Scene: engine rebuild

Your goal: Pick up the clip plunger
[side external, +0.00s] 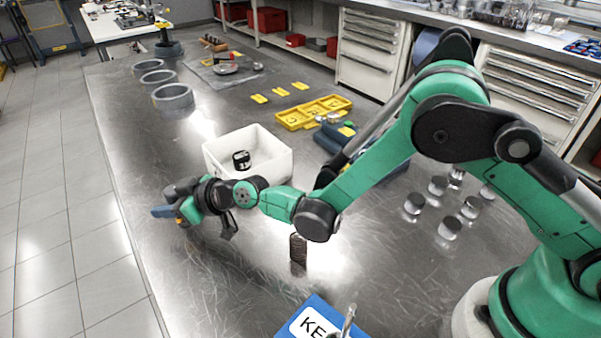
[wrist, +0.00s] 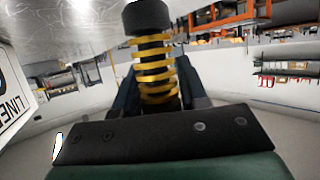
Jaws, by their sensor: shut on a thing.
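In the wrist view, the clip plunger (wrist: 154,62) appears as a dark shaft with a black round cap and a yellow coil spring around it. It stands between the dark blue fingers of my gripper (wrist: 156,98), which are shut on it. In the side view, my gripper (side external: 172,212) points left, above the left part of the metal bench. Its blue fingertip shows there, with a small bit of yellow beside it. Most of the plunger is hidden or too small to make out in that view.
A white bin (side external: 217,157) with a black part inside stands behind my wrist. A dark ribbed part (side external: 298,250) and a blue labelled box (side external: 347,322) are nearer the front. Several grey rings (side external: 174,98) and a yellow tray (side external: 293,118) lie farther back. The front left bench is clear.

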